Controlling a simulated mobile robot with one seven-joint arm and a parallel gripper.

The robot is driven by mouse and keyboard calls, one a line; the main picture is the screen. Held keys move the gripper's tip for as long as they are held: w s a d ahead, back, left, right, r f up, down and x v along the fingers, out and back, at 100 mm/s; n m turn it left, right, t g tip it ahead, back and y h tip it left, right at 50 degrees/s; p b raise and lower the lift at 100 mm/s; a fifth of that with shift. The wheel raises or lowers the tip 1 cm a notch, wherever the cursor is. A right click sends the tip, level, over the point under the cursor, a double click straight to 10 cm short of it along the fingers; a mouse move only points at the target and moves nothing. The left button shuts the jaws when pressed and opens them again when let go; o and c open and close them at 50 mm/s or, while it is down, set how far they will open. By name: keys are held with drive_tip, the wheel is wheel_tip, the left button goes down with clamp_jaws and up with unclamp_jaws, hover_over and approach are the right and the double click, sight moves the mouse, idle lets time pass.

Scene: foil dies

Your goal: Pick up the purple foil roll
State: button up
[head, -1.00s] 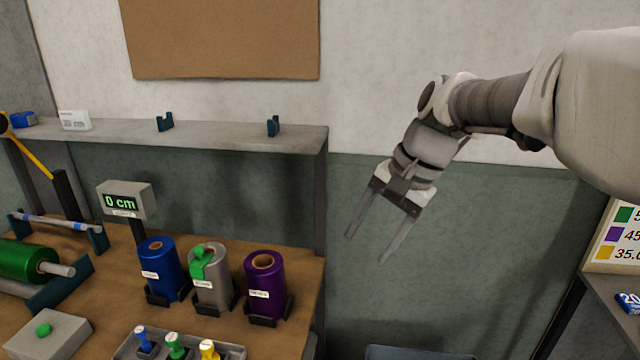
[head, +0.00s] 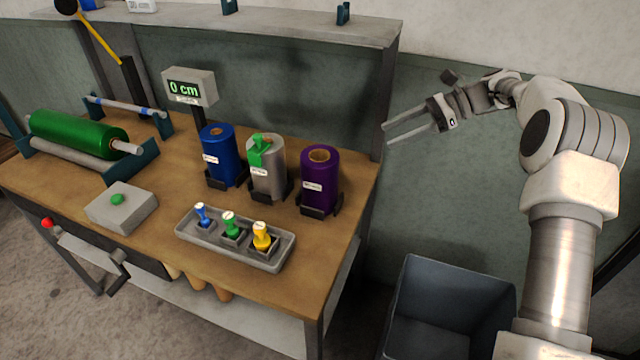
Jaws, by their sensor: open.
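The purple foil roll (head: 319,182) stands upright in a dark holder at the right end of the wooden workbench (head: 150,220). A white label is on its side and its brown core shows at the top. My gripper (head: 386,134) is open and empty, up and to the right of the purple roll, beyond the bench's right edge. Its fingers point left, apart from the roll.
A silver roll (head: 270,180) with a green piece on it and a blue roll (head: 219,158) stand left of the purple one. A grey tray (head: 205,242) holds blue, green and yellow stamps in front. A shelf (head: 300,28) runs behind; a grey bin (head: 450,275) is right.

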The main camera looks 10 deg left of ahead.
wheel_tip(320, 180, down, 2)
drive_tip(key=w+f+y, duration=0.1)
approach(319, 164)
drive_tip(key=shift+m+g, duration=0.3)
drive_tip(key=shift+m, duration=0.1)
drive_tip(key=x, duration=0.8)
drive_tip(key=shift+w+a, duration=0.1)
drive_tip(key=shift+w, duration=0.05)
drive_tip(key=c, duration=1)
drive_tip(key=shift+f, duration=0.1)
clamp_jaws()
drive_tip(key=shift+f, duration=0.1)
